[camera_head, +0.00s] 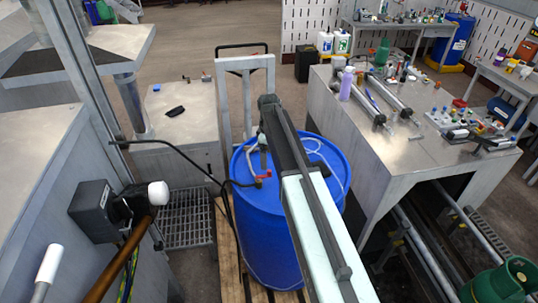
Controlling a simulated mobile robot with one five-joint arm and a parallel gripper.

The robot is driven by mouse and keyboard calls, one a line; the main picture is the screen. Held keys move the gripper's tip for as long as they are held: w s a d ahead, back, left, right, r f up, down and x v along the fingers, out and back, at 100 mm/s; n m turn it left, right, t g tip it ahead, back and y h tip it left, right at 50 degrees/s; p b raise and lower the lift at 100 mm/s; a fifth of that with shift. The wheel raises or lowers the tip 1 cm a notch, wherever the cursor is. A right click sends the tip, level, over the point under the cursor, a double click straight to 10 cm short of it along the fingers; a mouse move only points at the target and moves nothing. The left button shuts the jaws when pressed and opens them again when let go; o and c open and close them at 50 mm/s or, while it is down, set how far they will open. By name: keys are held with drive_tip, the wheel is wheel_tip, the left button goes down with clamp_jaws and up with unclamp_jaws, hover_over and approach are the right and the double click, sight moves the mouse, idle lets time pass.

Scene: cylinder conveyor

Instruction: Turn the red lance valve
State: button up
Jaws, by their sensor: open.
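The red lance valve (264,175) is a small red handle on a fitting on top of the blue drum (262,245). A dark hose runs to it from the left. My arm reaches in from the bottom right over the drum. My gripper (263,163) hangs down from the arm's far end, just above the valve in the picture. It is open and nothing shows in it. Its fingers are too small to make out clearly, and I cannot tell whether they touch the valve. My arm hides the right part of the drum top.
The drum stands on a wooden pallet (228,240), with a hand truck (245,62) behind it. A steel bench (420,155) with tubes and bottles stands to the right. A grey cabinet (40,190) with a black box (92,210) is at left. Open floor lies behind.

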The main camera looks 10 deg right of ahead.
sight(269, 170)
wheel_tip(269, 170, down, 9)
drive_tip(key=b, duration=0.8)
drive_tip(key=shift+s+d, duration=0.1)
clamp_jaws()
drive_tip(key=c, duration=1.4)
unclamp_jaws()
drive_tip(key=shift+c, duration=0.2)
drive_tip(key=shift+r, duration=0.1)
drive_tip(key=shift+c, duration=1.3)
